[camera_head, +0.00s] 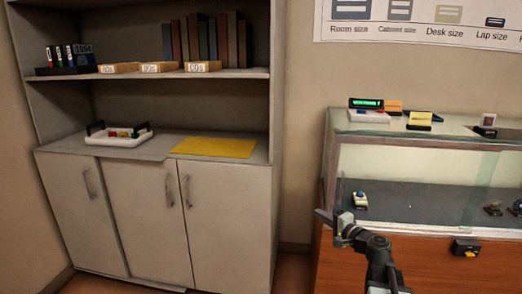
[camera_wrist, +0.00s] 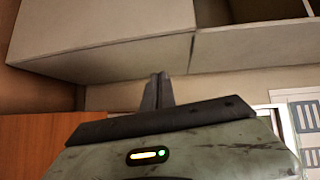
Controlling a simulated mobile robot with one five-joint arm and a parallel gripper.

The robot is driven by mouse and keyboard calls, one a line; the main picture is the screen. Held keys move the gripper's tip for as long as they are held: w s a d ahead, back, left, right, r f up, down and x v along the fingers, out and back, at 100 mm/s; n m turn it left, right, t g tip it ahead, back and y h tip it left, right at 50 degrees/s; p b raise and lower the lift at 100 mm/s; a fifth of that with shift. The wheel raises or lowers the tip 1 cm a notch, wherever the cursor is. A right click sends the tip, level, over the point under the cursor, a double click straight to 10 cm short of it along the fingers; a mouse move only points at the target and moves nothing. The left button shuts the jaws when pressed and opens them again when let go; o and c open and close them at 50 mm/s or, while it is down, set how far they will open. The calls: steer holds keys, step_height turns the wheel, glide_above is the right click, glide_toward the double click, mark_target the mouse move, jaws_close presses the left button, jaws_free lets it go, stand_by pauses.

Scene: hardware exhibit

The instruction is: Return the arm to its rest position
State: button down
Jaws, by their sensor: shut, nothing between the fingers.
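My gripper (camera_head: 326,216) is shut and empty, raised in front of the display case's left edge in the head view. My arm rises from the bottom of that view. In the wrist view my gripper (camera_wrist: 157,76) shows its two dark fingers together, with nothing between them. Behind them are a wall and ceiling-like panels.
A glass display case (camera_head: 420,258) with a wooden front stands on the right, with small devices on top and inside. A grey cabinet (camera_head: 235,215) on the left holds a white tray (camera_head: 121,141), a yellow mat (camera_head: 214,148) and books. Floor shows between them.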

steer(key=s+a+f+n+g+y, duration=0.1)
steer(key=s+a+f+n+g, duration=0.2)
steer(key=a, duration=0.4)
steer(key=s+a+f+n+g, duration=0.1)
steer(key=a+f+n+g, duration=0.2)
steer(key=a, duration=0.4)
steer(key=s+a+f+n+g+h, duration=0.2)
steer(key=s+a+f+n+g, duration=0.2)
steer(key=s+f, duration=0.45)
steer(key=s+d+f+n+g+h, duration=0.1)
steer(key=s+d+f+g+h, duration=0.15)
steer(key=s+d+f, duration=0.2)
steer(key=s+d+f+g+h, duration=0.2)
steer(key=s+d+f+h, duration=0.15)
steer(key=d, duration=0.25)
step_height(320, 180, up, 30)
steer(key=s+h+p, duration=0.1)
steer(key=p, duration=2.8)
steer(key=shift+d+r, duration=0.25)
steer(key=shift+d, duration=0.1)
steer(key=shift+g, duration=0.25)
